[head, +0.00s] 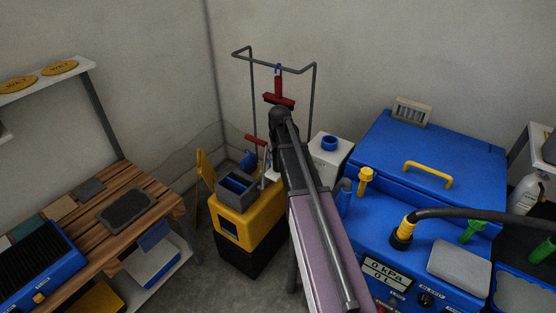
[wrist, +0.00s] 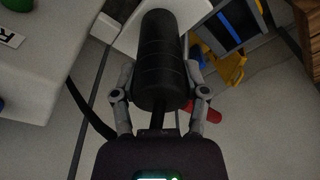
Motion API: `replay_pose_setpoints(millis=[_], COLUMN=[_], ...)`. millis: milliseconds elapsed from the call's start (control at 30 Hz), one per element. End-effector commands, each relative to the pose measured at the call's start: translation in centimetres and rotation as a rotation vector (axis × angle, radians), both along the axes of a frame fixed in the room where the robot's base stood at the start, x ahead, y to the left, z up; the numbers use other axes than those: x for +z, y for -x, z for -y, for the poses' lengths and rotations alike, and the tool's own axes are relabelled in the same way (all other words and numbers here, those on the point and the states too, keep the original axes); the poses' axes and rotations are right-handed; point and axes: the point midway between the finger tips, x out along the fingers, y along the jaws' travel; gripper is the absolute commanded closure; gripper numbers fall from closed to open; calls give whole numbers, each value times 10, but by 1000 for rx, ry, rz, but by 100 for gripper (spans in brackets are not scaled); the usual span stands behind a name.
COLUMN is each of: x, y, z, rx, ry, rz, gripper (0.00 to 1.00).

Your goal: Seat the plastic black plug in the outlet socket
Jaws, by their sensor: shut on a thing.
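My gripper (wrist: 158,88) is shut on the black plug (wrist: 160,45), a thick ribbed black cylinder, in the wrist view. One finger is on each side of it, and the plug points away from my palm. Its far end lies in front of a white plate (wrist: 118,14); I cannot tell whether they touch. In the head view my arm hides the gripper and the plug. A white box with a blue ring (head: 329,143) on top stands just right of the arm. I cannot tell for sure whether this ring is the outlet socket.
A yellow box (head: 258,222) with a grey bin (head: 236,188) stands left of my arm. A large blue machine (head: 385,205) with a yellow handle fills the right. A grey wire frame (head: 314,95) with a red hanging tool stands behind. A wooden bench (head: 160,200) is at left.

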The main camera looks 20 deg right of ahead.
Motion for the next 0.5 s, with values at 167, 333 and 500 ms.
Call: replay_pose_setpoints(millis=[167, 333, 500], x=[0, 4, 13], y=[0, 0, 0], z=[0, 0, 0], rx=[0, 0, 0], ry=[1, 0, 0], rz=[0, 0, 0], gripper=[92, 92, 92])
